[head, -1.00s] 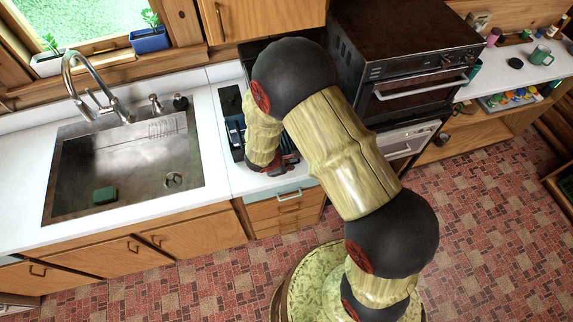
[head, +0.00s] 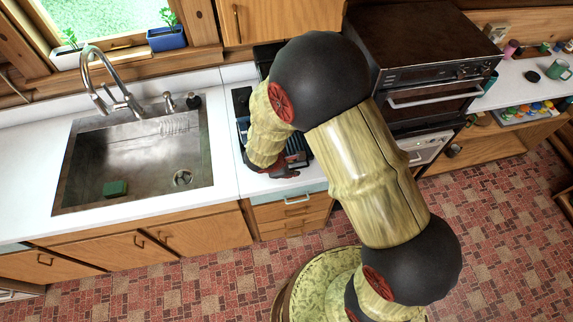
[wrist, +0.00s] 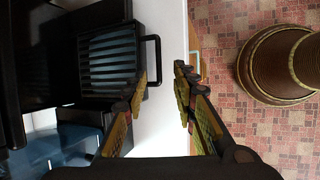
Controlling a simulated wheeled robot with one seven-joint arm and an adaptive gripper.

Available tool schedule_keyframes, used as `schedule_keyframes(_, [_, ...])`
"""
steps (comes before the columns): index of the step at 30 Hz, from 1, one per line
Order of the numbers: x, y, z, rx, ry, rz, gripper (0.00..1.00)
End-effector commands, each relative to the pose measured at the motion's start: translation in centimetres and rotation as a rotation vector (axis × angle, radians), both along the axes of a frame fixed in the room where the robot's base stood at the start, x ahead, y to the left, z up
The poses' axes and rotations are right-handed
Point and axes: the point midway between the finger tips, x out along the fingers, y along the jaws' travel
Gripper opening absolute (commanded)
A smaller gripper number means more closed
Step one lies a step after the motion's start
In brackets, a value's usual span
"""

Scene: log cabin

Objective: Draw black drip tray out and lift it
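The black drip tray (wrist: 108,60) with its slatted top shows in the wrist view at upper left, seated against a dark machine (wrist: 40,60). Its black loop handle (wrist: 157,60) sticks out to the right over the white counter. My gripper (wrist: 160,82) is open, with its fingertips apart near the handle's lower end. The left finger overlaps the tray's lower right corner. I cannot tell whether the fingers touch the handle. In the head view my gripper (head: 287,168) is low at the counter's front edge, and my arm hides most of the tray and machine.
A sink (head: 140,155) lies left of the machine. An oven (head: 425,60) stands close on the right. A drawer (head: 290,200) is below the counter edge. In the wrist view, a bluish dark thing (wrist: 65,148) sits at lower left. The white counter strip beside the handle is clear.

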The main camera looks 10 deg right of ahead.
Motion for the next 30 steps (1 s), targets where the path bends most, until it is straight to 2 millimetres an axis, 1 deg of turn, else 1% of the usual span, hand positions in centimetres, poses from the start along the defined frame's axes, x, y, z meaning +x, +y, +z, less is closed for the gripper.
schedule_keyframes(1, [-0.2, 0.6, 1.1, 0.001, -0.005, 0.002, 0.28])
schedule_keyframes(3, [-0.7, 1.0, 2.1, 0.002, -0.002, 0.001, 0.28])
schedule_keyframes(6, [-1.2, 1.6, 3.4, 0.001, -0.003, 0.001, 0.28])
schedule_keyframes(10, [-1.6, 2.0, 4.5, 0.0, 0.0, 0.0, 0.28])
schedule_keyframes(15, [-1.9, 2.2, 5.0, 0.0, 0.001, 0.0, 0.28])
schedule_keyframes(30, [-1.8, 2.2, 5.0, 0.0, 0.001, 0.0, 0.28])
